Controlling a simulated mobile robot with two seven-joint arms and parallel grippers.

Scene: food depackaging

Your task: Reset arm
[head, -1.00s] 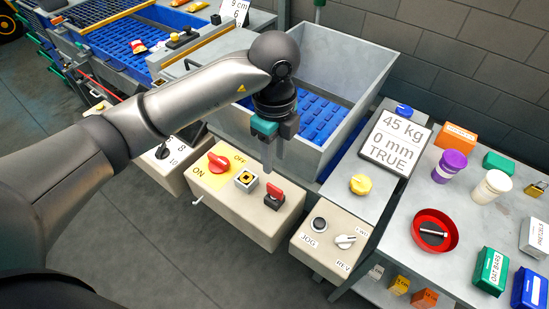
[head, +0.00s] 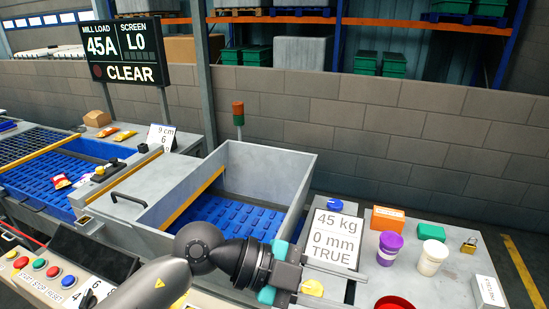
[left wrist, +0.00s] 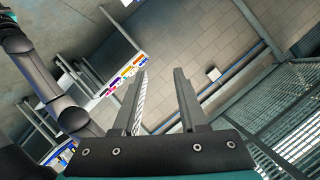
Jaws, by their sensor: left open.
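My left arm comes up from the bottom edge of the head view. Its left gripper (head: 325,282) points to the right, in front of the scale display (head: 336,228) reading 45 kg, 0 mm, TRUE. In the left wrist view the two fingers of the left gripper (left wrist: 160,76) stand apart with nothing between them. Past them I see a brick wall, rails and shelving. My right gripper is in neither view.
A grey hopper (head: 262,160) with a blue grid floor stands behind the arm. The right table holds a purple cup (head: 389,246), a white cup (head: 432,257), an orange box (head: 389,219) and a red bowl (head: 394,303). A sign (head: 127,54) reads CLEAR.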

